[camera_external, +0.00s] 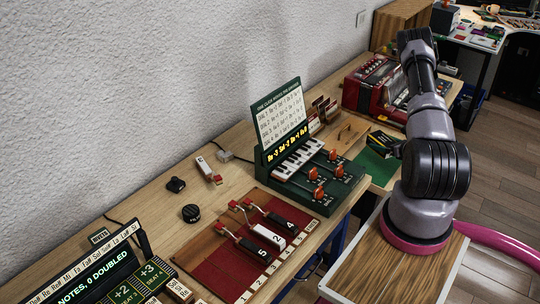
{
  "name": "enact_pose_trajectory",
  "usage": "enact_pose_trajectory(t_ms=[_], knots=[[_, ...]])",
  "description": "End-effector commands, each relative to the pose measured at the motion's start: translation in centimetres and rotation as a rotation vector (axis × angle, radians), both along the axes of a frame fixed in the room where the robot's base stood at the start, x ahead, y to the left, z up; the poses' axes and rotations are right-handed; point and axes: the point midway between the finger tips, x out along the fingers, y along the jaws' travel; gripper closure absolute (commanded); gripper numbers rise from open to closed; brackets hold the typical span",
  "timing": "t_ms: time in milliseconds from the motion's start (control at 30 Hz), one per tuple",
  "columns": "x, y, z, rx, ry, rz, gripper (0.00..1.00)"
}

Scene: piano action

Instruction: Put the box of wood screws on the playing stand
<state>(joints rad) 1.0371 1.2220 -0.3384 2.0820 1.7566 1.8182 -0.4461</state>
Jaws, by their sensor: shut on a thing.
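A small dark box with yellow markings (380,141), which looks like the box of wood screws, is at the tip of my arm above a green mat. My gripper (396,148) is mostly hidden by my own arm; the part that shows is against the right side of the box, shut on it. The box is tilted. A dark green stand (318,199) with white piano keys, orange-red levers and an upright lit board stands left of the gripper, at the middle of the bench; I take it for the playing stand. The lettering on the box is too small to read.
The green mat (377,167) lies under the box. A red accordion (369,88) stands behind. A red board (222,262) with numbered keys and a black display panel (93,279) are nearer. Bare wood (160,210) shows along the wall.

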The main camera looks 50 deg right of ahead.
Motion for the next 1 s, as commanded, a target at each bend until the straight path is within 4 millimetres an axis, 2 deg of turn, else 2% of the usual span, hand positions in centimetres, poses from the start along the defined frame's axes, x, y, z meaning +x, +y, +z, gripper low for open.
enact_pose_trajectory(t_ms=[267, 433, 833, 867, 900, 1000], knots=[[0.0, -0.1, -2.3, 0.000, -0.002, -0.001, 1.00], [0.0, 0.0, -4.7, 0.000, -0.002, 0.000, 1.00], [0.1, -0.1, -5.4, -0.001, -0.002, -0.001, 1.00], [0.0, 0.0, -5.5, 0.000, -0.001, 0.000, 0.06], [0.0, 0.0, -5.4, 0.000, -0.001, 0.000, 0.00], [0.0, 0.0, -5.4, 0.000, -0.001, 0.000, 0.00]])
